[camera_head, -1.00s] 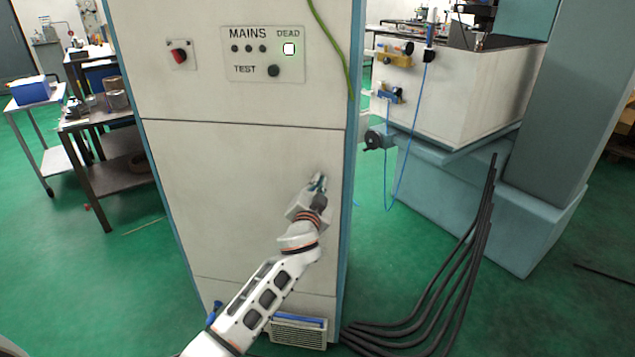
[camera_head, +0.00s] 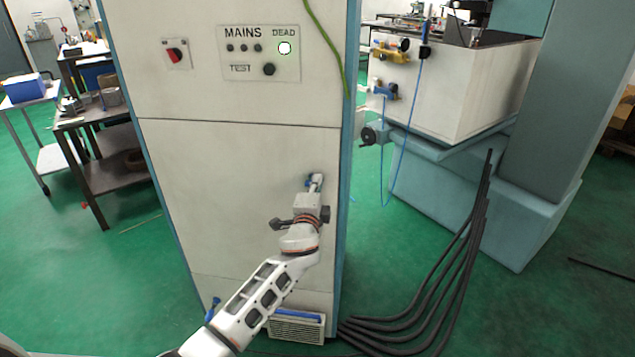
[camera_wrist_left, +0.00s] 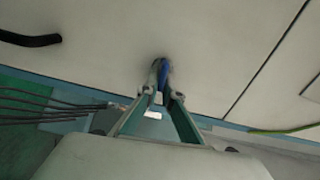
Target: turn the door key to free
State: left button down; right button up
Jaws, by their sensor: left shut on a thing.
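The door key shows as a small blue piece (camera_wrist_left: 165,72) at the face of the pale cabinet door (camera_head: 230,190). My left gripper (camera_head: 315,180) reaches the right part of that door, and its fingertips show in the left wrist view (camera_wrist_left: 160,85). They are shut on the blue key, close against the panel. The fingers hide most of the key, so its exact angle is hard to tell. My right gripper is in neither view.
A black bar (camera_wrist_left: 30,38) projects near the key. Black cables (camera_head: 455,260) run on the floor at right. A green cable (camera_head: 325,40) hangs at the upper right.

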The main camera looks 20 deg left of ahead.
pick_arm(q)
jog(key=shift+a+f+m, duration=0.15)
jog(key=shift+m, duration=0.45)
jog(key=c, duration=2.2)
grip_release()
jog(key=shift+s, duration=0.1)
jog(key=shift+s, duration=0.25)
jog(key=s, duration=0.3)
jog(key=s+d, duration=0.1)
jog(key=s, duration=0.7)
jog(key=shift+s+d, duration=0.1)
jog(key=shift+d, duration=0.15)
